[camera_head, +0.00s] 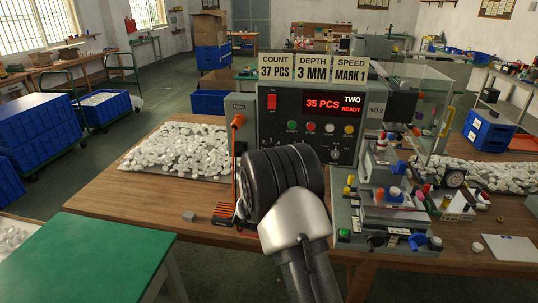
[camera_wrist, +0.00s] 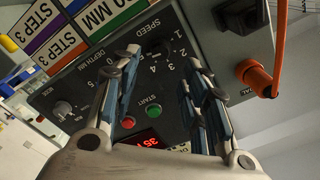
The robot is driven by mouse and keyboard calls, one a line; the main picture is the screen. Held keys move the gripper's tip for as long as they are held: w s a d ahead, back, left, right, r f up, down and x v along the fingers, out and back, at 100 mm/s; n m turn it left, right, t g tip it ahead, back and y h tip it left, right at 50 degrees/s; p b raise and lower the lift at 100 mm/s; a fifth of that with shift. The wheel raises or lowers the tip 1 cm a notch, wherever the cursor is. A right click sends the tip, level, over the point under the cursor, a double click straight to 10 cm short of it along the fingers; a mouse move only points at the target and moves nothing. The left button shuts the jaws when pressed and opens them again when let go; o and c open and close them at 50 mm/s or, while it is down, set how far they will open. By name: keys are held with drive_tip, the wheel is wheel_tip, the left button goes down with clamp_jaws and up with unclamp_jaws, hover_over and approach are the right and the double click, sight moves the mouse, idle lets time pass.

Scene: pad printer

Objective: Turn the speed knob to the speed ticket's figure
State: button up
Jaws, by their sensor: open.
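The speed ticket (camera_head: 350,72) stands above the control panel (camera_head: 271,124) in the head view and reads MARK 1. In the wrist view the panel's SPEED dial shows printed figures 1 to 5, with a dark knob (camera_wrist: 160,48) at its middle. Its pointer is too unclear to read. My gripper (camera_wrist: 163,60) is open, with one finger on each side of the dial. I cannot tell whether the fingers touch the knob. In the head view my arm hides the fingers and part of the panel.
Beside the speed ticket are a COUNT ticket (camera_head: 275,67) and a DEPTH ticket (camera_head: 313,68). The red display (camera_head: 333,105) reads 35 PCS READY. START and red buttons sit close to my fingers in the wrist view. An orange plug (camera_wrist: 262,80) juts out at the right.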

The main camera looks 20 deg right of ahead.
drive_tip(key=x, duration=0.7)
drive_tip(key=shift+b, duration=0.4)
drive_tip(key=shift+w, duration=0.15)
clamp_jaws()
